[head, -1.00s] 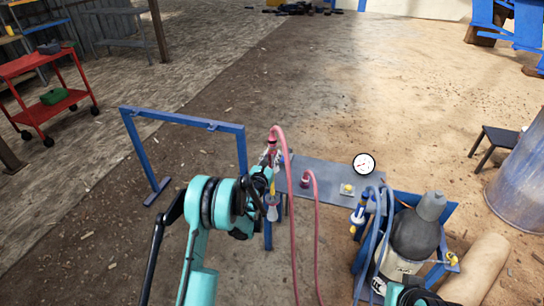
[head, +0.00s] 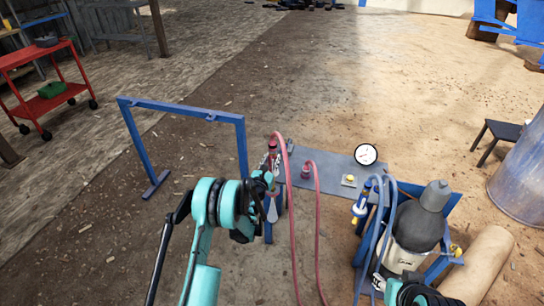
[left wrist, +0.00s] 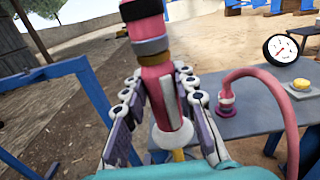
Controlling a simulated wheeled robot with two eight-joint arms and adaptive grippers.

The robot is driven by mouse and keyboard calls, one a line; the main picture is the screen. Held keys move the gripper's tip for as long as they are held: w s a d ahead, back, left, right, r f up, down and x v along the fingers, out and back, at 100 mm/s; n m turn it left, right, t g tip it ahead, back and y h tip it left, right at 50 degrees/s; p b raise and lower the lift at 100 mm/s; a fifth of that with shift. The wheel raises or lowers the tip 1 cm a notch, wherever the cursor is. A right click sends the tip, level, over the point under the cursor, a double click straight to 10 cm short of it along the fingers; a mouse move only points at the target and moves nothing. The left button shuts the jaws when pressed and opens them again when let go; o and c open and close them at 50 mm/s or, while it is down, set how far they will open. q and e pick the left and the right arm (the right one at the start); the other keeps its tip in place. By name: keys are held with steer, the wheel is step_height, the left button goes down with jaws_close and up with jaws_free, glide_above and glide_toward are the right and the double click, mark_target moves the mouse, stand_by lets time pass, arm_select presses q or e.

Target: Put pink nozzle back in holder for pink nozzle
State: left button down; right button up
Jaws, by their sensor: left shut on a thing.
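The pink nozzle (left wrist: 152,57) is upright in my left gripper (left wrist: 160,98), with grey and brown bands and a pale lower end between the fingers. In the head view the left gripper (head: 270,180) is shut on it, beside the right post of a blue frame (head: 180,109). The nozzle's pale tip (head: 272,212) points down, and a pink hose (head: 292,220) loops from its top. The blue frame has small brackets on its top bar; I cannot tell which part is the pink nozzle's holder. Of my right arm only a link shows at the bottom right.
A grey table (head: 330,175) right of the gripper carries a pink hose fitting (head: 306,172), a round gauge (head: 365,154) and a yellow button (head: 349,180). A grey gas cylinder (head: 420,225) with blue hoses stands further right. A red cart (head: 40,78) is far left.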

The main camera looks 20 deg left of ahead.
arm_select(q)
step_height(320, 180, down, 10)
steer(key=shift+f, duration=0.15)
stand_by(0.8)
steer(key=c, duration=1.1)
jaws_free()
steer(key=shift+c, duration=0.2)
step_height(320, 180, up, 10)
